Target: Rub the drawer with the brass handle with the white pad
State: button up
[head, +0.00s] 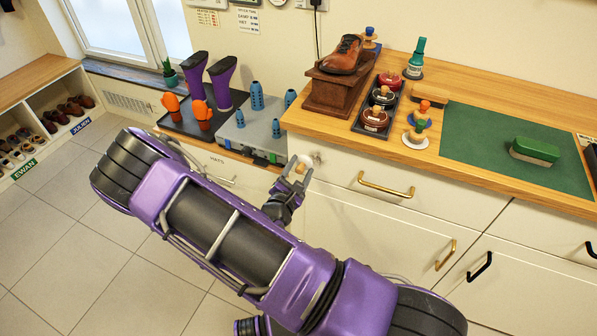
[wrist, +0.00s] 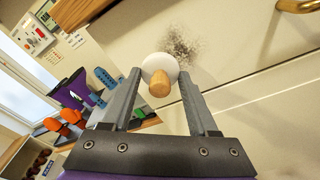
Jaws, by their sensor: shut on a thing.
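My gripper (head: 293,180) is shut on the white pad (wrist: 158,66), with the pad's wooden knob (wrist: 159,88) between the fingers. The pad faces the upper left part of the drawer with the brass handle (head: 440,202). It is at or very close to the drawer front; I cannot tell whether it touches. A dark speckled smudge (wrist: 181,46) on the drawer front shows just beyond the pad in the wrist view. The horizontal brass handle (head: 386,186) is to the right of my gripper, and its end shows in the wrist view (wrist: 300,5).
The wooden counter edge (head: 440,174) overhangs above the drawer. On the counter are a shoe on a stand (head: 340,95), polish tins (head: 374,119), knobbed pads (head: 416,137) and a green brush (head: 534,151). A lower grey unit (head: 252,128) stands left of my gripper. The floor at left is clear.

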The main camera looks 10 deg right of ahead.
aim_at(330, 163)
jog(key=shift+x, duration=0.95)
dwell(0.5)
jog(key=shift+s+d+r, duration=0.1)
jog(key=shift+s+d, duration=0.05)
jog(key=shift+d, duration=0.05)
